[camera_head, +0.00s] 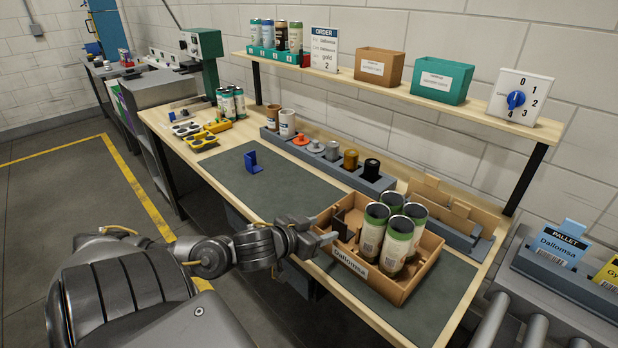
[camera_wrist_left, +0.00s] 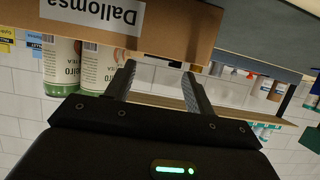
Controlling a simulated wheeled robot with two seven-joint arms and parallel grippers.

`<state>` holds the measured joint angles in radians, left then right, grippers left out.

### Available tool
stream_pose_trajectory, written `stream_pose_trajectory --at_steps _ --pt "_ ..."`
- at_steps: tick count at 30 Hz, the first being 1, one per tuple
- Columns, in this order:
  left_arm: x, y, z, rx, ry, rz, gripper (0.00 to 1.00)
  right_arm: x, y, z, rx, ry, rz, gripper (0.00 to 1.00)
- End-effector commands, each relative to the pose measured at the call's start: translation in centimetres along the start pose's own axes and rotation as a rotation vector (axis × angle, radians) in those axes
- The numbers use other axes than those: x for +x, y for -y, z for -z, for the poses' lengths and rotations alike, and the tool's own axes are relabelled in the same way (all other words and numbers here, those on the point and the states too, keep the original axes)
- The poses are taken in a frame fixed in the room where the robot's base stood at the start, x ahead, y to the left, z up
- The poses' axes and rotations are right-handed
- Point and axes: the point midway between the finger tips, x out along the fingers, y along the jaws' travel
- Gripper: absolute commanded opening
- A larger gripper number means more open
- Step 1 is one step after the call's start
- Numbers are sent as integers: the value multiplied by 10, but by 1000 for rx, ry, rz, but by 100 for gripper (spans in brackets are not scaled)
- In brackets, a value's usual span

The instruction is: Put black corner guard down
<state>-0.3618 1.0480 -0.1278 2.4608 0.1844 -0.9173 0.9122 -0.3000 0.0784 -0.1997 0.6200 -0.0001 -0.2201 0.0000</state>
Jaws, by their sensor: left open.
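An open cardboard box (camera_head: 418,278) labelled "Dallomsa" stands on the dark mat and holds several green-topped cans (camera_head: 399,243). A small dark piece (camera_head: 345,234) shows in the box's left part, beside the cans; it may be the black corner guard, but I cannot tell for sure. My left gripper (camera_head: 329,239) is at the left end of the box, close to this dark piece. In the left wrist view its fingers (camera_wrist_left: 158,82) are apart, with nothing seen between them, near the box wall (camera_wrist_left: 182,28). My right gripper is not in view.
A blue corner piece (camera_head: 252,162) stands on the mat (camera_head: 225,165), left of the box. Behind lies a grey rack (camera_head: 328,165) with stamps and cups. A shelf (camera_head: 400,95) overhangs the back. The mat's middle is clear.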

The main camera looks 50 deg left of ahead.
Motion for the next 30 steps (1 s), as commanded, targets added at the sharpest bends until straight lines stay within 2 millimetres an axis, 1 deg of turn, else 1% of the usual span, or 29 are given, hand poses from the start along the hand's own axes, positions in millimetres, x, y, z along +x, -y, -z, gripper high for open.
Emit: stream_pose_trajectory --at_steps 1,2,4,6,10,16,30 --pt "-9 -1 -3 2 5 -3 54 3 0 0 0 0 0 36" --pt "-14 -1 -2 2 4 -3 54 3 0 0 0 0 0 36" --pt "-25 -1 6 -6 7 -4 54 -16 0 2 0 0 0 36" --pt "-32 -1 6 -8 5 -5 54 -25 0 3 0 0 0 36" --pt "-40 -1 4 -5 3 -2 54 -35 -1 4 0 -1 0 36" --pt "-45 0 1 0 1 0 54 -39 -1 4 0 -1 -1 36" --pt "-44 0 0 1 1 0 54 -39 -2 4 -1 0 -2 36"
